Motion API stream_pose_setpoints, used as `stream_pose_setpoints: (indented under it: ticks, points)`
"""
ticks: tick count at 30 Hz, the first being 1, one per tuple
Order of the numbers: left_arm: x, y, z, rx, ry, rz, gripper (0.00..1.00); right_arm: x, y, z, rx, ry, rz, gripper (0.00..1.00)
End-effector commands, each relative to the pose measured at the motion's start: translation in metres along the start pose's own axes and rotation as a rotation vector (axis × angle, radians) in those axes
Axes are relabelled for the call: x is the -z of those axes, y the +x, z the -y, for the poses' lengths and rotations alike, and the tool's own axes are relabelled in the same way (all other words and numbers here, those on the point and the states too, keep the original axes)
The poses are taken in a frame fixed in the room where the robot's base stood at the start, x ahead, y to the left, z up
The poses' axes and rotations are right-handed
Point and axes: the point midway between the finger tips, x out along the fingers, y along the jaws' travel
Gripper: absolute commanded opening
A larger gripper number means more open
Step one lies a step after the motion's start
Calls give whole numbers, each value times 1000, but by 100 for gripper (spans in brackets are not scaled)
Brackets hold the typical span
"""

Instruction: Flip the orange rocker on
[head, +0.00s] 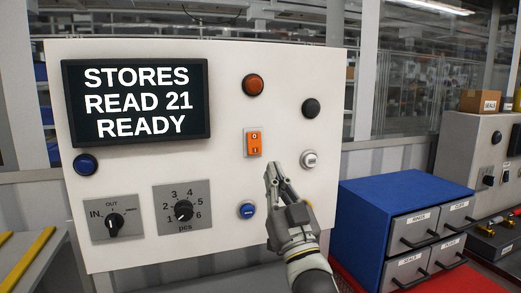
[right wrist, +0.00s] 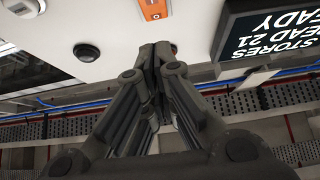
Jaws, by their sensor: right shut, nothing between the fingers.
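The orange rocker (head: 254,143) is set in the white panel (head: 225,175), right of the display, with an O mark at its upper end and an I mark at its lower end. In the right wrist view the rocker (right wrist: 154,8) shows at the top edge, partly cut off. My right gripper (head: 273,170) is shut and empty, its fingertips a little below and to the right of the rocker in the head view. It also shows in the right wrist view (right wrist: 157,50), fingers together. I cannot tell whether it touches the panel. My left gripper is not in view.
The panel also carries a display (head: 137,100) reading "STORES READ 21 READY", an orange-red button (head: 253,85), a black button (head: 311,107), a white knob (head: 309,159), a blue button (head: 247,211) and two rotary selectors. A blue drawer cabinet (head: 385,203) stands at right.

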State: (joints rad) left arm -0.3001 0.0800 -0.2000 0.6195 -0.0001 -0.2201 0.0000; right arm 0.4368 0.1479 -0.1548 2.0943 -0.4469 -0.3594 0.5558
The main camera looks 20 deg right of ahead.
Motion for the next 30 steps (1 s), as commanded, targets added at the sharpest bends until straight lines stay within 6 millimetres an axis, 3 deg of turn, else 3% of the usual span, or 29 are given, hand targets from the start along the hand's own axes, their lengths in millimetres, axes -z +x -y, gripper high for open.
stream_pose_setpoints:
  ticks: [1, 8, 18, 30]
  points:
    - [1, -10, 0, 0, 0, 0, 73, 5, 15, 0, 0, 0, 0, 0]
    - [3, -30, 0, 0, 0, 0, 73, 5, 60, 0, 0, 1, 0, 0]
    - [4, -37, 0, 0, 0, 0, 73, -24, 81, 0, -2, 3, 2, 0]
    - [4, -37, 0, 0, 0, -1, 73, -28, 84, 0, 0, 1, 0, 0]
